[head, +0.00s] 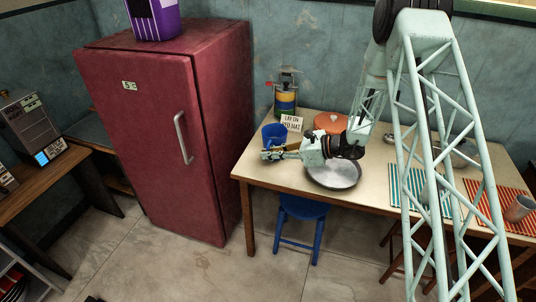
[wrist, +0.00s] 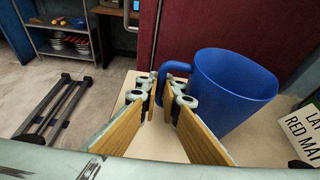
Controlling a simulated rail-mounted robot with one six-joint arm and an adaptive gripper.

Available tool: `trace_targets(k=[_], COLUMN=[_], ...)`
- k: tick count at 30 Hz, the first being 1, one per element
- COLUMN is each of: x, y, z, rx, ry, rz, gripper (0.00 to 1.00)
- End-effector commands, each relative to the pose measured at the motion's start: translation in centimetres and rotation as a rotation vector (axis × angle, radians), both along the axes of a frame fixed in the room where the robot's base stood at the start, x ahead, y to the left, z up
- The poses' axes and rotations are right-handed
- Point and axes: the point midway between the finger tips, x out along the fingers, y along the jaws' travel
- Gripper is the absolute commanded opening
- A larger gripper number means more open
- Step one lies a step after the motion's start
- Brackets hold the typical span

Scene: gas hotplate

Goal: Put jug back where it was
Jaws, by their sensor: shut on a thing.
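The blue jug (head: 274,133) is upright at the left end of the table, close to the fridge side. It also shows large in the wrist view (wrist: 235,90), with its handle toward my gripper. My gripper (head: 267,154) reaches in from the right, in front of the jug. In the wrist view its wooden-faced fingers (wrist: 164,88) are closed at the tips on the jug's handle (wrist: 166,73). I cannot tell whether the jug's base touches the table.
A sign (head: 291,123) reading "LAY ON RED MAT" stands right of the jug, before a lantern-like object (head: 286,94). A pan (head: 333,176) and an orange lid (head: 331,121) are nearby. A red fridge (head: 165,130) stands left. Striped mats, teal (head: 405,184) and red (head: 484,198), lie right.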

Motion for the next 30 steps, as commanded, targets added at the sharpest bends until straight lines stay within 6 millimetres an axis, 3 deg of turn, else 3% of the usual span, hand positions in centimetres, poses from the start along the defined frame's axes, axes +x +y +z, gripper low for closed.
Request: trace_targets(k=[6,21,30], x=[0.0,0.0,-0.7], y=[0.0,-0.1,-2.7], z=[-0.1,0.4,1.4], rx=[0.0,0.0,0.0], ry=[0.0,0.0,0.0], rz=[0.0,0.0,-0.002], gripper=[0.19,0.19,0.19])
